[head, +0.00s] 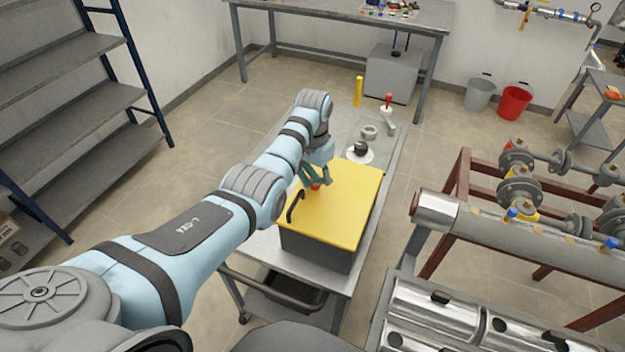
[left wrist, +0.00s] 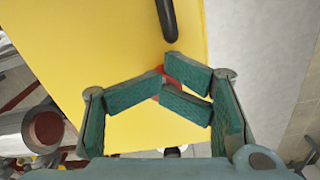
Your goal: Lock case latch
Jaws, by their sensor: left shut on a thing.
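The case (head: 348,208) has a yellow lid and a dark grey body and stands on a grey cart. Its black handle (head: 296,205) is at the lid's left side and also shows in the left wrist view (left wrist: 167,18). A small red latch (head: 317,187) is near the lid's left edge, beyond the handle. My left gripper (head: 313,180) is over that spot. In the left wrist view its green-padded fingers (left wrist: 164,83) close around the red latch (left wrist: 159,70), mostly hiding it. I cannot tell the latch's angle. My right gripper is out of view.
The cart top (head: 384,155) also holds a white dish with a dark knob (head: 360,149), a ring (head: 370,132) and a red-topped tool (head: 388,104). A pipe rack (head: 530,225) stands to the right. Shelving (head: 75,110) stands at the left.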

